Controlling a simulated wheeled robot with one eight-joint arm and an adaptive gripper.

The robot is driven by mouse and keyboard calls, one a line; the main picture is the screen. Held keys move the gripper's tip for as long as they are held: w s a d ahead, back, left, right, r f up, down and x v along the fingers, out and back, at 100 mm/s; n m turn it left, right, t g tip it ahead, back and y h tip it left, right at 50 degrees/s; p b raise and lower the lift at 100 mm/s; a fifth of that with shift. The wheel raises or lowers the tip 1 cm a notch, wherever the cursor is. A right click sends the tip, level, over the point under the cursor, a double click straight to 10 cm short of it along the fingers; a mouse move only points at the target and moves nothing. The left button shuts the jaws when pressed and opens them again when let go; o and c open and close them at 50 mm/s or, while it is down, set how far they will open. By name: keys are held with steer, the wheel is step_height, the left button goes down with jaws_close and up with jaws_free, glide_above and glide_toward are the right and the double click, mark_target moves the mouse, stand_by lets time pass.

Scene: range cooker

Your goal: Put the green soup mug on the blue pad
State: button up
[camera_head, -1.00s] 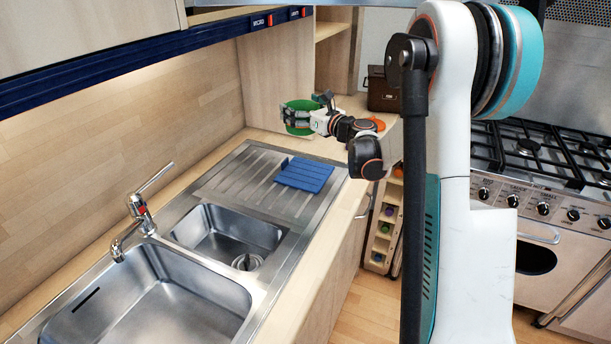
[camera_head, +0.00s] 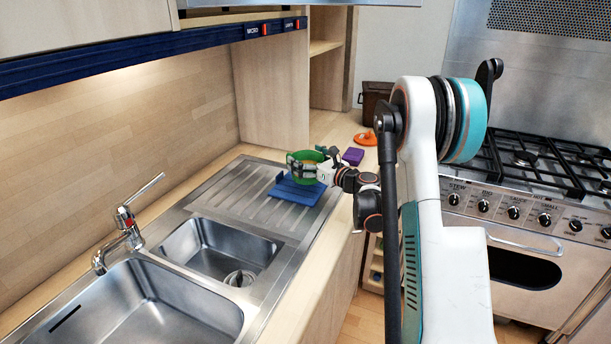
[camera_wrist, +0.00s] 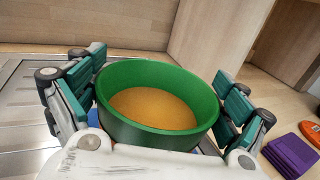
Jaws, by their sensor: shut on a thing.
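The green soup mug (camera_head: 303,158) is held in my gripper (camera_head: 305,168), over the blue pad. In the wrist view the mug (camera_wrist: 158,128) is upright, with orange-brown soup inside, and a teal finger of my gripper (camera_wrist: 158,100) lies along each side. The blue pad (camera_head: 297,194) lies on the ribbed steel drainboard. A little blue shows beside and under the mug in the wrist view. Whether the mug's base touches the pad or hangs just above it I cannot tell.
A purple block (camera_head: 353,156) and an orange lid-like object (camera_head: 366,138) lie on the wooden counter right of the mug. A brown box (camera_head: 376,100) stands behind them. The sink with its tap (camera_head: 128,232) is at the left, the range cooker (camera_head: 525,205) at the right.

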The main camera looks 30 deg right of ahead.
steer(key=shift+f+b, duration=0.75)
steer(key=shift+f, duration=1.65)
steer(key=shift+r, duration=0.1)
steer(key=o, duration=1)
steer(key=shift+f, duration=0.2)
steer(key=shift+c, duration=0.2)
steer(key=shift+o, duration=0.6)
steer(key=shift+r, duration=0.1)
steer(key=shift+r, duration=0.15)
steer(key=p+v, duration=0.2)
steer(key=v, duration=1)
steer(key=shift+p, duration=0.3)
